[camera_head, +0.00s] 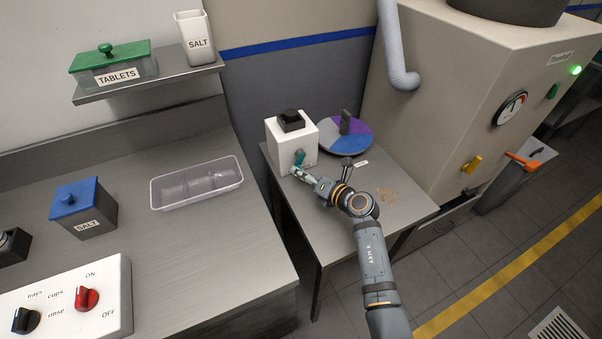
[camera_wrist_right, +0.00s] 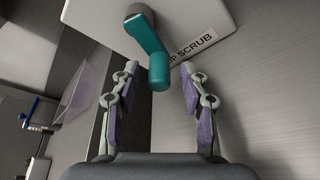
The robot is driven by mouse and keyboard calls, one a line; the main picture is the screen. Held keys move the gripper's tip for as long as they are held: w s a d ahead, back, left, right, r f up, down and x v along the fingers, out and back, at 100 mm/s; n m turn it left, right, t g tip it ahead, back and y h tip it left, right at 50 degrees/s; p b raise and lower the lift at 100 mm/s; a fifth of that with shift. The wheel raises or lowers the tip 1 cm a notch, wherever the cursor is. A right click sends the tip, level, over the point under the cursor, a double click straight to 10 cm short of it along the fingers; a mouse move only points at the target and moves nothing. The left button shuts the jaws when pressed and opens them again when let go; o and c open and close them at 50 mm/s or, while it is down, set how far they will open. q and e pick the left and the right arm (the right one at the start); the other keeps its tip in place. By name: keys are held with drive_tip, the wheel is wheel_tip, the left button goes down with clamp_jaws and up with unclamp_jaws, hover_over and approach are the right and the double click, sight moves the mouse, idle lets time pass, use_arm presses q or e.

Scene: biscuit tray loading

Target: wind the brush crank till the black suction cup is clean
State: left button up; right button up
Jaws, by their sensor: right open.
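The white scrub box (camera_head: 284,142) with a black block (camera_head: 291,121) on top stands on the small metal table. A teal crank (camera_head: 299,158) is on its front; the wrist view shows the crank's arm and knob (camera_wrist_right: 148,42) close up. My right gripper (camera_head: 296,172) is at the crank. In the wrist view its fingers (camera_wrist_right: 159,80) are open, one on each side of the knob, with gaps visible. I cannot make out a black suction cup for certain, nor whether it is clean. My left gripper is not in view.
A turntable (camera_head: 338,146) in blue, purple and grey carries a dark upright piece. A small dark-topped post (camera_head: 347,163) stands beside my right wrist. Brown crumbs (camera_head: 387,195) lie on the table. A clear tray (camera_head: 232,180) is on the left counter; a large machine (camera_head: 450,90) stands behind right.

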drive_tip(key=shift+w+a+f, duration=0.2)
drive_tip(key=shift+w+a, duration=0.25)
drive_tip(key=shift+w, duration=0.05)
clamp_jaws()
drive_tip(key=shift+a+r+m, duration=0.1)
drive_tip(key=shift+r+m, duration=0.05)
drive_tip(key=shift+m, duration=0.15)
drive_tip(key=shift+s+a+r+m+y+p, duration=0.25)
drive_tip(key=shift+a+m+y+p, duration=0.15)
drive_tip(key=shift+m+y+p, duration=0.4)
drive_tip(key=shift+s+a+r+m+t+y+p, duration=0.1)
drive_tip(key=shift+a+r+m+t+y+p, duration=0.2)
drive_tip(key=shift+m, duration=0.55)
drive_tip(key=shift+s+a+r+m+t+y+p, duration=0.1)
drive_tip(key=shift+a+r+m+t+y+p, duration=0.15)
drive_tip(key=shift+m, duration=0.6)
